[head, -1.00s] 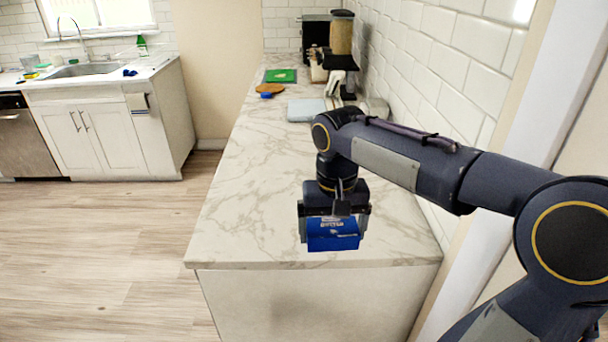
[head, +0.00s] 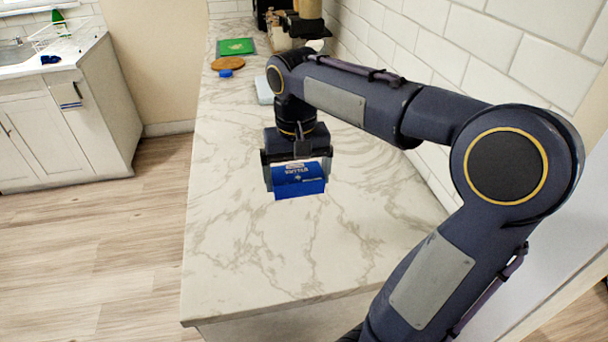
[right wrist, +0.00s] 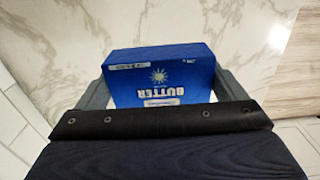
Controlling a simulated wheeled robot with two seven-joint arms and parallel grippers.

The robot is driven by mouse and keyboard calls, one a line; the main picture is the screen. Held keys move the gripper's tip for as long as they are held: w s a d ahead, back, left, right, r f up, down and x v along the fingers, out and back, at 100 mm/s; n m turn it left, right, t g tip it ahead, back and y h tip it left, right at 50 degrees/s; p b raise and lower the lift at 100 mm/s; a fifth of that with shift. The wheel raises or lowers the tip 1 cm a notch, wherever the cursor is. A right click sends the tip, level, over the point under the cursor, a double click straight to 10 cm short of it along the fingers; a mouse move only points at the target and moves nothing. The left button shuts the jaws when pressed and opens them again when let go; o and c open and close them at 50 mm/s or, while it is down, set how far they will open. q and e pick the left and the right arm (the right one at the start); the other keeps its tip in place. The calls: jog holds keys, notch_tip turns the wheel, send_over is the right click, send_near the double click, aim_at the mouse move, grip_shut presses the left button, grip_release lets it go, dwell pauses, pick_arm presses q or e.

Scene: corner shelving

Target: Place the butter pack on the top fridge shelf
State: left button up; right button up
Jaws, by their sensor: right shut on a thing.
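The butter pack (head: 299,180) is a blue box with white lettering. My right gripper (head: 298,176) is shut on it and holds it over the marble counter; the gap beneath is hard to judge. In the right wrist view the butter pack (right wrist: 162,78) sits between the two grey fingers of my right gripper (right wrist: 163,90), its printed face toward the camera. The fridge and its top shelf are not in view. My left gripper is not in view.
The marble counter (head: 260,255) is clear at its near end. Farther back lie a blue item (head: 225,73), a round wooden board (head: 228,63) and a green board (head: 236,46). A tiled wall (head: 470,60) bounds the right side. Open wooden floor (head: 110,260) lies left.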

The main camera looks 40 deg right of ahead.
jog(key=w+d+f, duration=0.1)
jog(key=d+f, duration=0.1)
jog(key=d, duration=0.1)
jog(key=w+d+f, duration=0.2)
jog(key=d+f, duration=0.1)
jog(key=w+d+f, duration=0.2)
jog(key=d+f, duration=0.1)
jog(key=shift+w+p, duration=0.25)
jog(key=shift+p, duration=0.15)
jog(key=f, duration=0.3)
jog(key=shift+w+d+f, duration=0.15)
jog(key=shift+d+f, duration=0.05)
jog(key=shift+f, duration=0.15)
jog(key=shift+f, duration=0.15)
jog(key=o, duration=0.9)
jog(key=shift+c, duration=0.2)
